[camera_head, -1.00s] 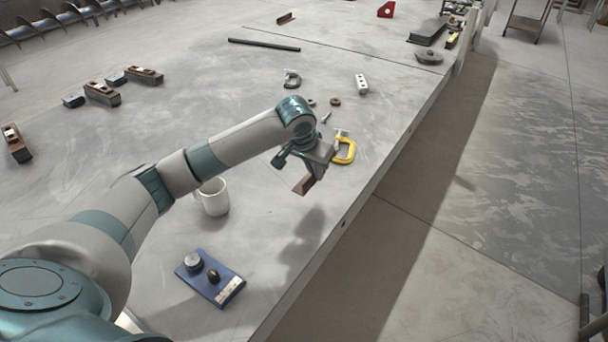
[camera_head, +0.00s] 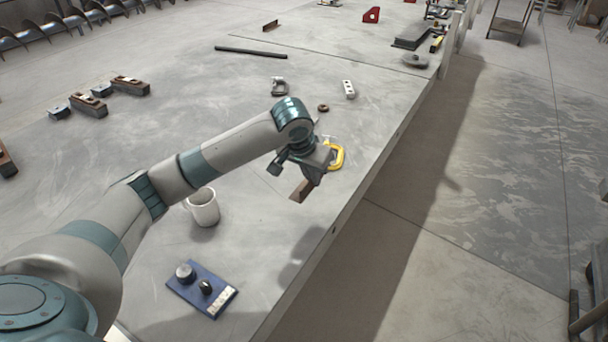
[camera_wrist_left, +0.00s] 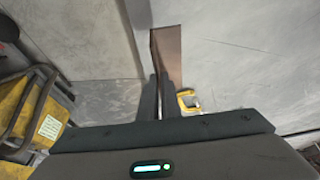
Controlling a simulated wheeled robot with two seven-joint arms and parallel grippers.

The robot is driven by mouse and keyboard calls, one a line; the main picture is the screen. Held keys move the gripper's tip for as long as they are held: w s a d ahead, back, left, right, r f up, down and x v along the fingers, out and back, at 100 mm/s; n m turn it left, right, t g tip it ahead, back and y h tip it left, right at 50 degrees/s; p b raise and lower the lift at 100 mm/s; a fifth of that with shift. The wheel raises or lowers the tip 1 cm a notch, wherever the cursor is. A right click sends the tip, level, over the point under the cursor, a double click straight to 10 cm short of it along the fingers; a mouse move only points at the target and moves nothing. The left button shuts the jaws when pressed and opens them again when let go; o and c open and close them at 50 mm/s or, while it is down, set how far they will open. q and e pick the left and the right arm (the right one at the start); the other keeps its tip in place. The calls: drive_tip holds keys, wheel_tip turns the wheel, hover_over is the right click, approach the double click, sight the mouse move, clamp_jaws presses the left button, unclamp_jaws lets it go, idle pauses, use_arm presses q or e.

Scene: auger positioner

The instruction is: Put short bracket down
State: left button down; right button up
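The short bracket (camera_head: 300,190) is a small brown metal piece held at the tip of my left gripper (camera_head: 311,180) in the head view. In the left wrist view the bracket (camera_wrist_left: 168,52) stands out beyond the two dark fingers of the left gripper (camera_wrist_left: 158,95), which are closed on it. In the head view it is over the grey table (camera_head: 255,230) near its right edge; I cannot tell whether it touches the top. Part of the bracket is hidden by the gripper. My right gripper is not in view.
A yellow clamp (camera_head: 337,155) is just beyond the gripper. A white mug (camera_head: 204,208) stands to the left, and a blue control plate (camera_head: 201,288) lies nearer. A grey clamp (camera_head: 279,86) and a white block (camera_head: 348,89) lie farther back. Table between mug and edge is clear.

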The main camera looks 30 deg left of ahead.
use_arm(q)
drive_tip(key=s+d+r+p, duration=0.6)
drive_tip(key=s+r, duration=0.5)
drive_tip(key=r, duration=0.4)
drive_tip(key=shift+s+d+n, duration=0.2)
drive_tip(key=shift+d+n, duration=0.1)
drive_tip(key=shift+d, duration=0.9)
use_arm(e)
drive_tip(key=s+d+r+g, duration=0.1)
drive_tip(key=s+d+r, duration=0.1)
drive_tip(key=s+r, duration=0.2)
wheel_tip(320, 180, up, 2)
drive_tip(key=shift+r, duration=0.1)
